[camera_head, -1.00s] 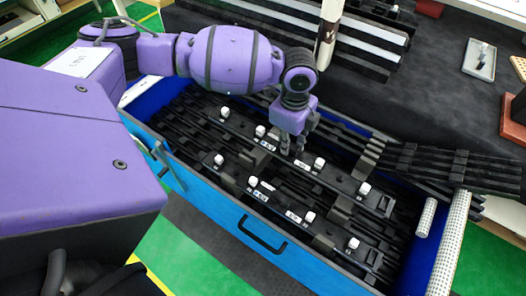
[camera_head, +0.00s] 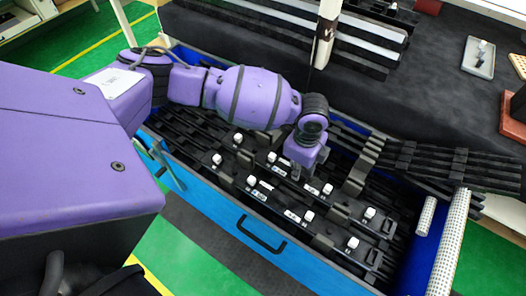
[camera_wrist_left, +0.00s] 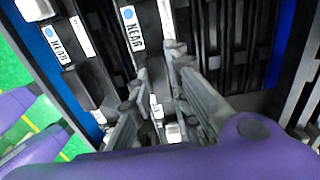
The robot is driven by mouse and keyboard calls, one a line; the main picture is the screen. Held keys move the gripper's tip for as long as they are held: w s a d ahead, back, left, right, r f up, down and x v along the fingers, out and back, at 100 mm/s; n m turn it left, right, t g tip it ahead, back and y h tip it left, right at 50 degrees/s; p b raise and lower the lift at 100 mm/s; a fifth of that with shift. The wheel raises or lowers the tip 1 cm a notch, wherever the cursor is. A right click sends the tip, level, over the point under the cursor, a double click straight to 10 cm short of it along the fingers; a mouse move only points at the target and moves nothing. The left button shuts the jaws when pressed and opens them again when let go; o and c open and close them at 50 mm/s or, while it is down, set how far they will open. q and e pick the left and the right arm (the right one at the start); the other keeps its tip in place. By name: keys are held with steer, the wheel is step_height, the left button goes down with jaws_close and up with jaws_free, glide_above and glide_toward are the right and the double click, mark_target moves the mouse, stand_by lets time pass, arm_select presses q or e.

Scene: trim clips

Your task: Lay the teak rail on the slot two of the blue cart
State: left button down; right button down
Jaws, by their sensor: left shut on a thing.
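My left gripper (camera_head: 297,176) points down over the blue cart (camera_head: 215,192) and is shut on a long dark rail (camera_head: 349,201) with white knobs and small labels. I take this to be the teak rail, though it looks black. It lies lengthwise along the cart, beside a similar dark rail (camera_head: 279,198) nearer the cart's handle side. In the left wrist view the fingers (camera_wrist_left: 156,66) are around the rail, by a "NEAR" label (camera_wrist_left: 132,28). I cannot tell which slot is number two or whether the rail touches the cart's supports. My right gripper is not in view.
Black slotted supports fill the cart; a bundle of dark strips (camera_head: 455,165) lies across its right side. A dark bench with pale strips (camera_head: 370,35) and a small tray (camera_head: 479,57) lies behind.

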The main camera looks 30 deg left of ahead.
arm_select(q)
steer(key=c, duration=1.6)
jaws_free()
steer(key=shift+c, duration=0.2)
step_height(320, 180, up, 12)
steer(key=p, duration=0.1)
